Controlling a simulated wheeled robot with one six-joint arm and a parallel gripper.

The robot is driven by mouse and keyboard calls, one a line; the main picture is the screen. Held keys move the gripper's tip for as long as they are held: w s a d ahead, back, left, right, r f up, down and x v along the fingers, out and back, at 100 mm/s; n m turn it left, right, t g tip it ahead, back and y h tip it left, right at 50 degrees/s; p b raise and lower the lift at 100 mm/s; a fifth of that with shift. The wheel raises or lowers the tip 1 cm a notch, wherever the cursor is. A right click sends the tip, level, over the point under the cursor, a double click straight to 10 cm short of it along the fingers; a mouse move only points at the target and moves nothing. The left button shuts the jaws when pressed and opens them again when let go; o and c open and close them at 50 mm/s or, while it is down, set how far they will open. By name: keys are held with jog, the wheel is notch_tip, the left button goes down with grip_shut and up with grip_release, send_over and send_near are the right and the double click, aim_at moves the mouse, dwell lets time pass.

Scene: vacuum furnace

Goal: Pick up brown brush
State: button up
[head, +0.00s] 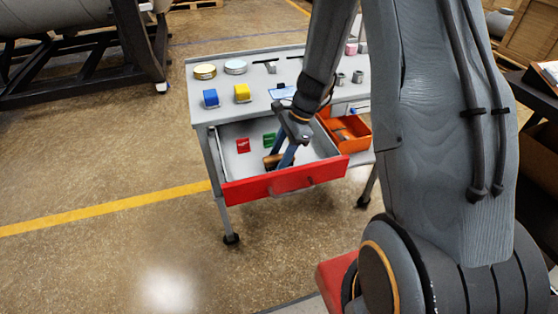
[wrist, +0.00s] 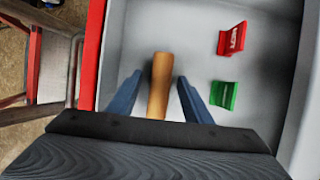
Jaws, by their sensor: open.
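The brown brush (wrist: 159,86) lies in the open drawer, and only its brown handle shows clearly in the wrist view. My gripper (wrist: 154,88) is open, with one blue finger on each side of the handle and a gap to each. In the head view my gripper (head: 283,158) reaches down into the drawer over the brush (head: 272,160), which it partly hides. The far part of the brush is hidden below my gripper in the wrist view. I cannot tell the exact height of the fingertips above the drawer floor.
The red-fronted drawer (head: 240,190) also holds a red item (wrist: 231,38) and a green item (wrist: 224,94), right of the brush in the wrist view. The grey cart top (head: 215,112) carries tins, blue and yellow blocks and small parts.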

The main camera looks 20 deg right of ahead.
aim_at(279, 156)
jog(key=shift+f, duration=0.25)
dwell(0.5)
grip_shut()
jog(key=shift+r, duration=0.15)
notch_tip(279, 156, up, 10)
jog(key=shift+r+b, duration=0.15)
jog(key=shift+b, duration=0.35)
dwell(0.3)
